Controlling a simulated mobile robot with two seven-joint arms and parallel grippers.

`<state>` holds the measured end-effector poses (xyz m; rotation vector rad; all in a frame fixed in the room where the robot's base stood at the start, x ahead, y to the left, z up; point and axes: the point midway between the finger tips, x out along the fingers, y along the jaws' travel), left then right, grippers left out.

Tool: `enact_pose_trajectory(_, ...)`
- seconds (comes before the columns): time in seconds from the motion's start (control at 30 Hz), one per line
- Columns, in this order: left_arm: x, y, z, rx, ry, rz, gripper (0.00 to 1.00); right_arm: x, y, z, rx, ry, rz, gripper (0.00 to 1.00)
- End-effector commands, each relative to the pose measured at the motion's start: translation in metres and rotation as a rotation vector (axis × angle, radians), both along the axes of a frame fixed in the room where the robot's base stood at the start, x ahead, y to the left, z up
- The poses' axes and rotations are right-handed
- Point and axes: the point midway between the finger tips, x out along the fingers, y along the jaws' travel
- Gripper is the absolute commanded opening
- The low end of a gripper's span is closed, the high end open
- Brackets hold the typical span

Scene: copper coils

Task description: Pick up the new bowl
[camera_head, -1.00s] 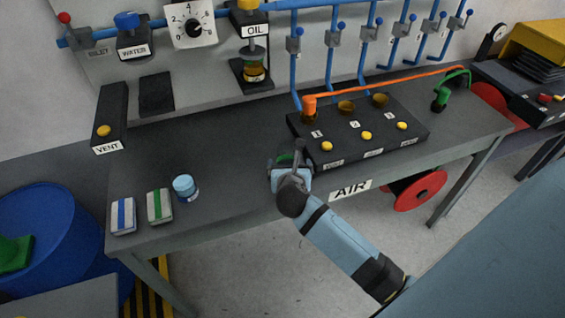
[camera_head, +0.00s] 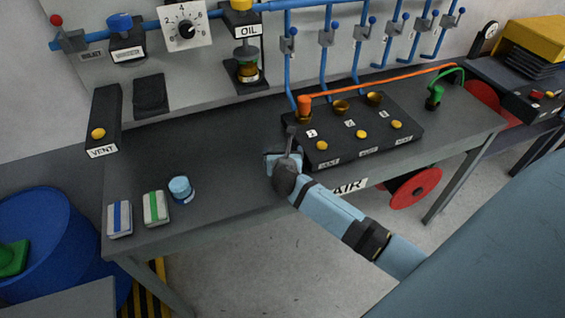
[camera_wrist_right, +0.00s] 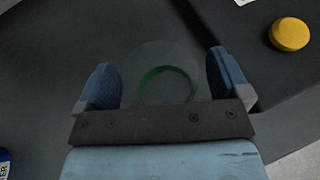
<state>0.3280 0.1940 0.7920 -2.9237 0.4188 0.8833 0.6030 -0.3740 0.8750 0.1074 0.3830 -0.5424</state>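In the right wrist view, a clear, nearly see-through bowl with a green ring (camera_wrist_right: 148,78) sits on the dark bench top, between the fingers of my right gripper (camera_wrist_right: 164,84). The fingers are spread, with a gap between each finger and the ring; I cannot tell whether they touch the faint clear rim. In the head view my right gripper (camera_head: 284,160) is low over the bench (camera_head: 235,175), left of the black numbered block, and hides the bowl. My left gripper is not in view.
The numbered block (camera_head: 408,128) with yellow buttons stands close to the right of my right gripper. The bench middle is clear.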

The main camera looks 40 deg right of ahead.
Motion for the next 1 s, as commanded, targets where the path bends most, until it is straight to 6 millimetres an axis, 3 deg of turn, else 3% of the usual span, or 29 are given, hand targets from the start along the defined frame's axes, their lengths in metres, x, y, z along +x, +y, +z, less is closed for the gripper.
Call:
enact_pose_trajectory(0.03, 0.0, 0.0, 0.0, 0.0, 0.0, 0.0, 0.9, 0.0, 0.0, 0.0, 0.0, 0.0, 0.0, 0.83)
enact_pose_trajectory(0.23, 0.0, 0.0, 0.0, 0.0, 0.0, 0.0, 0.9, 0.0, 0.0, 0.0, 0.0, 0.0, 0.0, 0.38)
enact_pose_trajectory(0.67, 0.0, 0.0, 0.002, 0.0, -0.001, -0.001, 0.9, 0.0, 0.001, 0.01, 0.002, -0.003, 0.001, 0.38)
enact_pose_trajectory(0.87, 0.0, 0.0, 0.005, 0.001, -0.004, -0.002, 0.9, 0.0, 0.001, 0.042, 0.004, -0.006, 0.0, 0.38)
enact_pose_trajectory(1.0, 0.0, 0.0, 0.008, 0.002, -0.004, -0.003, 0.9, 0.001, 0.001, 0.081, 0.004, -0.008, -0.001, 0.38)
